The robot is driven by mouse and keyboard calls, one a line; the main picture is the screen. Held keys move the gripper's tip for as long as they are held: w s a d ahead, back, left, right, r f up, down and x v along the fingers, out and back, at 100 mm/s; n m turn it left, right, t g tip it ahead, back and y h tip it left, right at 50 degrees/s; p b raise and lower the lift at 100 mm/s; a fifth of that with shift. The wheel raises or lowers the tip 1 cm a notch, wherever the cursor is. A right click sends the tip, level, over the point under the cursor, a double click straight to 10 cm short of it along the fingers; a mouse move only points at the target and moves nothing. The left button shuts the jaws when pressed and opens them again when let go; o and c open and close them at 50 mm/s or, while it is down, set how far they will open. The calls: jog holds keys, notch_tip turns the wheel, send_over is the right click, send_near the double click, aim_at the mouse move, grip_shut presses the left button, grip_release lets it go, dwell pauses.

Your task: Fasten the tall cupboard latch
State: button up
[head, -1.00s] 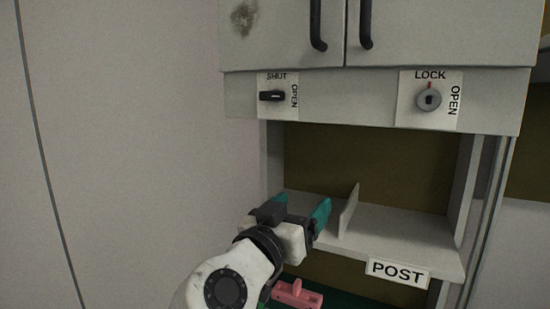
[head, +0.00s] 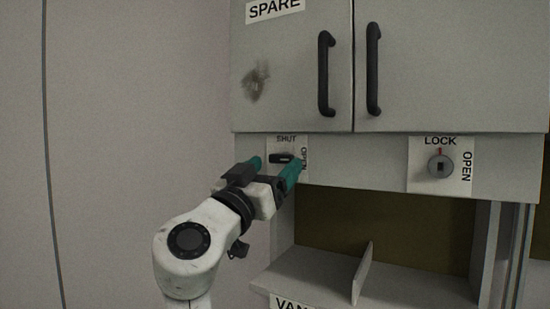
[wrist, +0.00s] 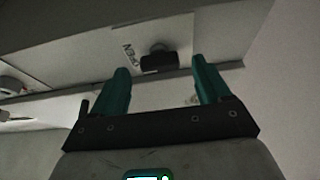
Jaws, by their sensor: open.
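The latch (head: 281,158) is a small black turn knob on a white plate marked SHUT at the top and OPEN at the right. It lies about level, in line with the OPEN side. In the wrist view the dark knob (wrist: 158,58) shows just beyond and between the fingertips. My gripper (head: 275,168), with teal fingers, is open and empty just in front of and slightly below the knob. The wrist view shows the open fingers (wrist: 161,70) on either side of the knob's line. I cannot tell whether they touch it. The cupboard doors (head: 440,75) above look closed.
A round key lock (head: 440,166) on a LOCK/OPEN plate sits right of the knob. Two black door handles (head: 326,75) stand out above. A shelf with a divider (head: 362,275) lies below. A plain wall (head: 140,90) fills the left.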

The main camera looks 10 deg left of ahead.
jog(key=shift+x, duration=0.85)
jog(key=c, duration=1)
